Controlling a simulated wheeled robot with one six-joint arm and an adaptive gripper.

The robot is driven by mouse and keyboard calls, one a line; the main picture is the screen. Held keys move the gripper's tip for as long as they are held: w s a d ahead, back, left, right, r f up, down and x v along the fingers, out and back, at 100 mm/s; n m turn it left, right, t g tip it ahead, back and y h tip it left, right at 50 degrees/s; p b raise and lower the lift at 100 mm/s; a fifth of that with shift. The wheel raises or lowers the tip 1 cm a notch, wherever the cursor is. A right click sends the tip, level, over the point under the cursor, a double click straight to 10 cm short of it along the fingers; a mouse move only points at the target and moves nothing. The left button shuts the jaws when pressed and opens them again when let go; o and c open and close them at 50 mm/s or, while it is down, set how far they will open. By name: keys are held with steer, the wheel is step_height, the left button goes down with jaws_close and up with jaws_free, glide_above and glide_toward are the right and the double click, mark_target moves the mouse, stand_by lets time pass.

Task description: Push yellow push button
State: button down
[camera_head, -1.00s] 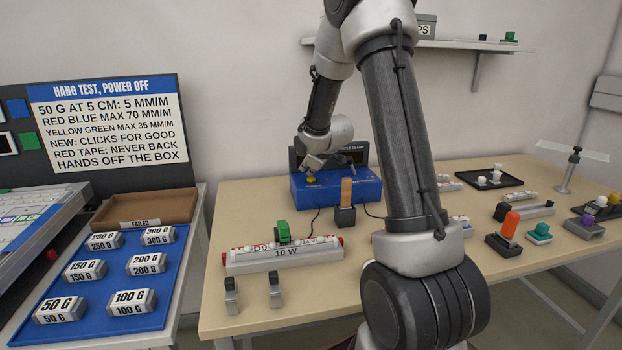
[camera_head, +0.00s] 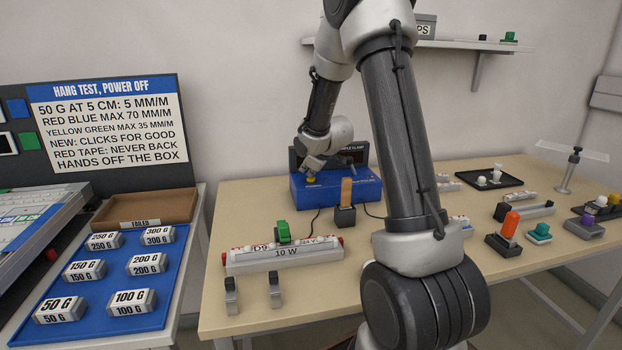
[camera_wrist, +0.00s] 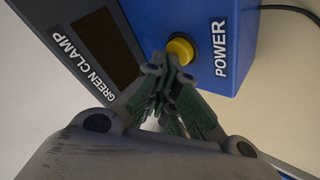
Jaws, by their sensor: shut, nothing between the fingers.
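The yellow push button (camera_wrist: 181,48) sits on the face of the blue box (camera_wrist: 218,77), beside the word POWER, in the wrist view. In the head view the blue box (camera_head: 365,192) stands at the back of the wooden table, and the button (camera_head: 310,178) shows small at its left end. My gripper (camera_wrist: 165,78) is shut and empty, its fingertips at the button's lower edge in the wrist view. Whether they touch it I cannot tell. In the head view my gripper (camera_head: 313,166) is at the box's left end, partly hidden by my arm.
A dark panel (camera_wrist: 89,45) marked GREEN CLAMP stands beside the box. A black holder with a wooden piece (camera_head: 346,190) stands in front of it, cables alongside. The table's (camera_head: 250,205) left part is mostly clear.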

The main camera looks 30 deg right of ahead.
mark_target(308, 178)
steer(key=shift+f, duration=0.3)
steer(key=shift+r, duration=0.45)
steer(key=shift+r, duration=3)
steer(key=shift+s, duration=0.1)
